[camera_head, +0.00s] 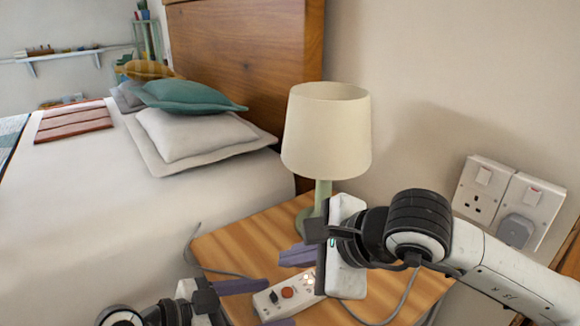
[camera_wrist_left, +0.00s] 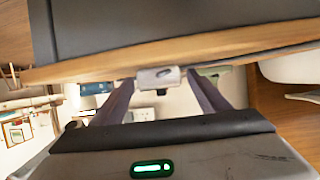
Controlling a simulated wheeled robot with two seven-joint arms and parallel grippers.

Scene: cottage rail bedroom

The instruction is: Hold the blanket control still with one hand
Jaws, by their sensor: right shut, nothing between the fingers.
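The blanket control (camera_head: 287,294) is a small white handset with a round orange-red button. It lies on the wooden bedside table (camera_head: 237,245), near its left front part. My left gripper (camera_head: 268,304) is open at the control's left end, one finger to each side. In the left wrist view the white end of the control (camera_wrist_left: 158,77) shows between the two fingertips, with small gaps beside it. My right gripper (camera_head: 285,257) is shut and empty, just behind and above the control. Its wrist hides part of the table and perhaps the control's right end.
A lamp (camera_head: 326,135) with a cream shade and green base stands at the table's back. Wall sockets (camera_head: 506,203) with a grey plug are at the right. The bed (camera_head: 85,215) with pillows borders the table on the left. A grey cord (camera_head: 385,318) runs across the table.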

